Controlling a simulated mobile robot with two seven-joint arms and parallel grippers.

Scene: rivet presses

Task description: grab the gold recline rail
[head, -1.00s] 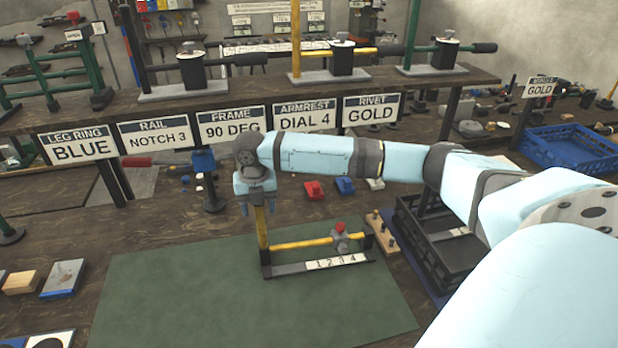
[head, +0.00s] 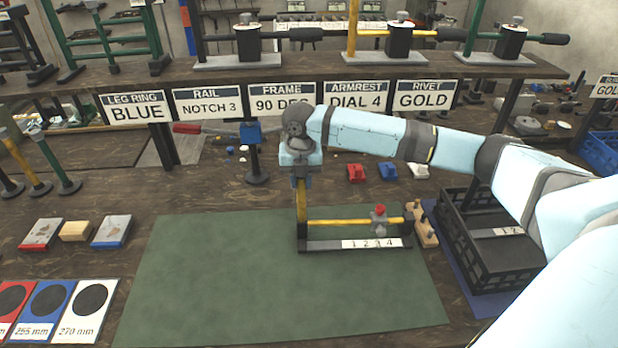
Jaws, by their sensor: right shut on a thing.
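The gold recline rail (head: 345,222) stands on the green mat (head: 210,285). It has an upright gold post at its left end, a horizontal gold bar with a red-topped grey slider (head: 379,218), and a dark base with a white strip marked 1 to 4. My right gripper (head: 301,184) points down from above and is shut on the upper part of the gold post. The rail is upright, and its base appears to rest on the mat. My left gripper is not in view.
A black crate (head: 452,232) stands right of the mat, with a wooden peg block (head: 424,228) between them. Red (head: 357,172) and blue (head: 388,171) blocks lie behind. Signs hang on the shelf (head: 175,83); one reads "RAIL NOTCH 3". The mat's left and front are clear.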

